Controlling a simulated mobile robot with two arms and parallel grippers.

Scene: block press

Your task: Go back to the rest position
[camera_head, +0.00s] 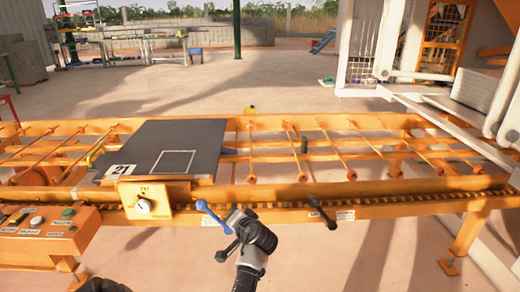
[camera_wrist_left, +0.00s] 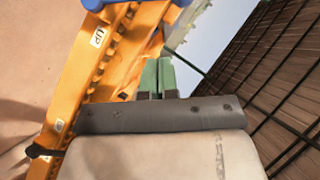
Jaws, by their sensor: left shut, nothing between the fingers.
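My left gripper (camera_wrist_left: 158,76) shows in the left wrist view with its two green fingers side by side, shut and empty. In the head view a dark and white wrist of mine stands at the bottom middle, beside the blue lever (camera_head: 211,218) on the front rail of the orange press line. Its fingertips are hard to make out there, and I cannot tell whether it touches the lever. Blue parts show at the top edge of the left wrist view, close to the orange rail (camera_wrist_left: 72,85). My right gripper is not in view.
A black lever (camera_head: 322,213) sits farther right on the rail. A dark plate (camera_head: 150,140) lies on the orange frame. An orange control panel (camera_head: 45,228) with buttons stands at the left. White machinery (camera_head: 370,45) stands at the right. The floor in front is clear.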

